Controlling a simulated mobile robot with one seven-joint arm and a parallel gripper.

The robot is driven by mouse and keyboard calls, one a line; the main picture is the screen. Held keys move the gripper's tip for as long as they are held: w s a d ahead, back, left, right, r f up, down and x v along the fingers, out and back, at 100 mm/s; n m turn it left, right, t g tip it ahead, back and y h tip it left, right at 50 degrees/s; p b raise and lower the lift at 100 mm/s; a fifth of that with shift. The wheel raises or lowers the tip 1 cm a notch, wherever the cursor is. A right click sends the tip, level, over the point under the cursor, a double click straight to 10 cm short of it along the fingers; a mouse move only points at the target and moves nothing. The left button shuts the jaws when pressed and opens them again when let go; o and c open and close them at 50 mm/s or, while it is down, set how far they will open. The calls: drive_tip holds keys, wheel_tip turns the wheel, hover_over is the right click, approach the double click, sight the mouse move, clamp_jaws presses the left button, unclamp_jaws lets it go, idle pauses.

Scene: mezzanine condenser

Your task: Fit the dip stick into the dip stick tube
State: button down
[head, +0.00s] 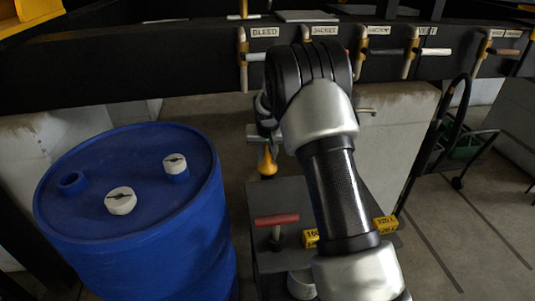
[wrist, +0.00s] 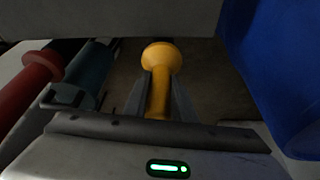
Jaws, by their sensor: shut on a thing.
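The yellow dip stick (wrist: 159,88) shows in the wrist view as a short stem with a round flared end, between the two fingers of my gripper (wrist: 161,93). My gripper is shut on the stem. In the head view the yellow part (head: 267,162) hangs just under my wrist, beside the blue drum and above a dark floor area. The fingers are small and partly hidden there by my arm. The rest of the dip stick is not visible. I cannot pick out the dip stick tube in either view.
A blue drum (head: 130,240) with white caps stands at the left. A red handle (head: 277,220) and yellow tags (head: 385,223) sit on a dark unit below my arm. A dark beam (head: 200,60) with labelled valve levers crosses the back. A black cart (head: 455,130) stands right.

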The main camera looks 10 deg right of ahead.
drive_tip(key=c, duration=1.4)
unclamp_jaws()
drive_tip(key=shift+r, duration=0.1)
drive_tip(key=p+v, duration=0.3)
drive_tip(key=v, duration=1.4)
drive_tip(key=shift+r, duration=0.2)
drive_tip(key=shift+d, duration=0.1)
